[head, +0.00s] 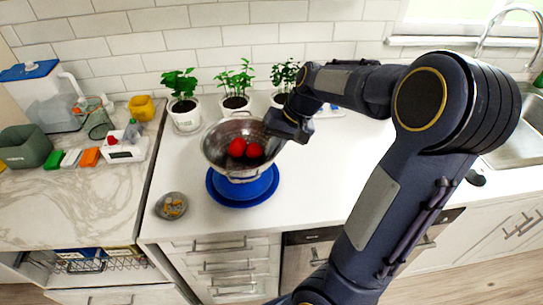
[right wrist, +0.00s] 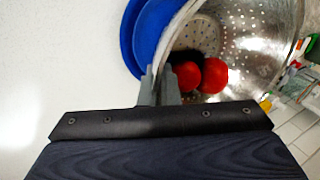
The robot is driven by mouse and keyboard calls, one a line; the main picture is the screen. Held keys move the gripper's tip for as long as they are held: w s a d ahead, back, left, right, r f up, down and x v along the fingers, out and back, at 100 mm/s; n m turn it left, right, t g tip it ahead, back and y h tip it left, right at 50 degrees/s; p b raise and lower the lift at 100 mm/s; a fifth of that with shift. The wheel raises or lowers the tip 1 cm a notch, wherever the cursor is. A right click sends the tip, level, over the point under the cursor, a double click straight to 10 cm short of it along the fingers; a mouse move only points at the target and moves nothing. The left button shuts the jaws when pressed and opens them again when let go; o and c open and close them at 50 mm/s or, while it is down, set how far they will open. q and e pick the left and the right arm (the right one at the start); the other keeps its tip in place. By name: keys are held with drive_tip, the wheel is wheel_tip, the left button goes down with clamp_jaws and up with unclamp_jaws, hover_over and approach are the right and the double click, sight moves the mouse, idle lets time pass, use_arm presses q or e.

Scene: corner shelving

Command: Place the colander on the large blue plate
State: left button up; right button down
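The metal colander (head: 215,152), with red tomatoes (head: 246,149) inside, is over the large blue plate (head: 229,199) on the white counter. I cannot tell whether its base touches the plate. My right gripper (head: 278,137) is at the colander's right rim. In the right wrist view its fingers (right wrist: 158,84) are closed on the rim of the colander (right wrist: 255,35), and the blue plate (right wrist: 135,35) shows behind it. My left gripper is in neither view.
Several potted plants (head: 182,99) stand behind the colander. A small grey bowl (head: 171,206) is at the counter's front left. A marble counter (head: 70,205) with containers is further left. A sink (head: 510,132) is at the right. White counter is clear right of the plate.

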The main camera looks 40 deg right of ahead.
drive_tip(key=shift+s+d+x, duration=0.1)
drive_tip(key=shift+d+x, duration=0.1)
drive_tip(key=shift+x, duration=0.8)
drive_tip(key=shift+s+d+x, duration=0.1)
drive_tip(key=shift+d+x, duration=0.1)
drive_tip(key=shift+x, duration=0.75)
drive_tip(key=shift+f, duration=0.2)
drive_tip(key=shift+f+b, duration=0.1)
drive_tip(key=shift+b, duration=0.2)
drive_tip(key=c, duration=1.7)
unclamp_jaws()
drive_tip(key=shift+r, duration=0.3)
drive_tip(key=v, duration=1.1)
drive_tip(key=s+a+f+n+t, duration=0.1)
drive_tip(key=s+a, duration=0.3)
drive_tip(key=a, duration=0.1)
drive_tip(key=s+a+f+n+t, duration=0.1)
drive_tip(key=s+a+f+n, duration=0.1)
drive_tip(key=s+a, duration=0.3)
drive_tip(key=s+a+f+n, duration=0.1)
drive_tip(key=s+a, duration=0.4)
drive_tip(key=a, duration=0.2)
drive_tip(key=shift+s+a+f+n+t+p, duration=0.15)
drive_tip(key=shift+s+f+n+t+p, duration=0.15)
drive_tip(key=shift+f+n+t, duration=0.1)
